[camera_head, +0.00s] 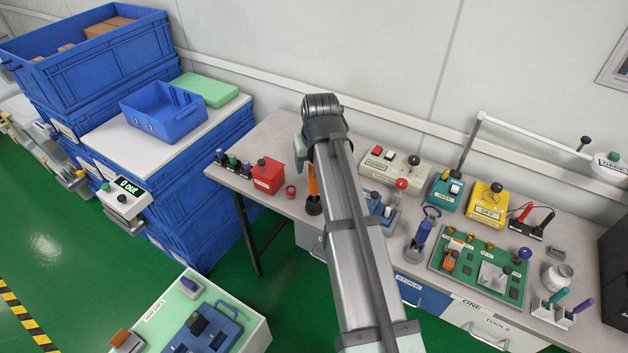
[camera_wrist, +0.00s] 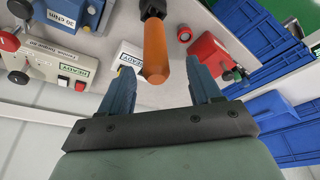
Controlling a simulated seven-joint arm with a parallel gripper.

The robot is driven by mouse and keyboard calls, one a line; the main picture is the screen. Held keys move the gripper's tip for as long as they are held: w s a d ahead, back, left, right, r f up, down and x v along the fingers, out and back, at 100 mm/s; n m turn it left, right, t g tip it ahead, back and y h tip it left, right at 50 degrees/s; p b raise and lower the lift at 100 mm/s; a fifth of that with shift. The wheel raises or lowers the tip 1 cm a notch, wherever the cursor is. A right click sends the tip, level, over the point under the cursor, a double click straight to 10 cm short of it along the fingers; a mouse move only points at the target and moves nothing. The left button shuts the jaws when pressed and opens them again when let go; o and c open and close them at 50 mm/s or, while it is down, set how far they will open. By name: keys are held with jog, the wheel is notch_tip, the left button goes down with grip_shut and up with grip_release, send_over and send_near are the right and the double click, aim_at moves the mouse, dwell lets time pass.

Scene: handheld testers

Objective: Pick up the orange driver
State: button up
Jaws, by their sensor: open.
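The orange driver (camera_wrist: 155,50) shows in the wrist view with its orange handle end toward me and a dark part at its far end. Its handle end appears between the two fingers of my gripper (camera_wrist: 159,68), which are apart with a gap on each side of it. In the head view the driver (camera_head: 313,187) seems upright in a dark holder on the grey bench, just left of my arm, which hides part of it.
A red box (camera_head: 268,175) and a small red ring (camera_head: 291,191) stand left of the driver. A white control box (camera_head: 391,166) is behind and to the right. A blue device (camera_head: 380,210) is close on the right. Bare bench (camera_head: 285,130) lies behind.

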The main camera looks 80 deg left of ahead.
aim_at(314, 187)
jog(key=shift+w+x, duration=0.1)
jog(key=shift+x, duration=1.25)
jog(key=shift+w+x, duration=0.15)
jog(key=shift+x, duration=1.2)
jog(key=shift+c, duration=0.4)
grip_shut()
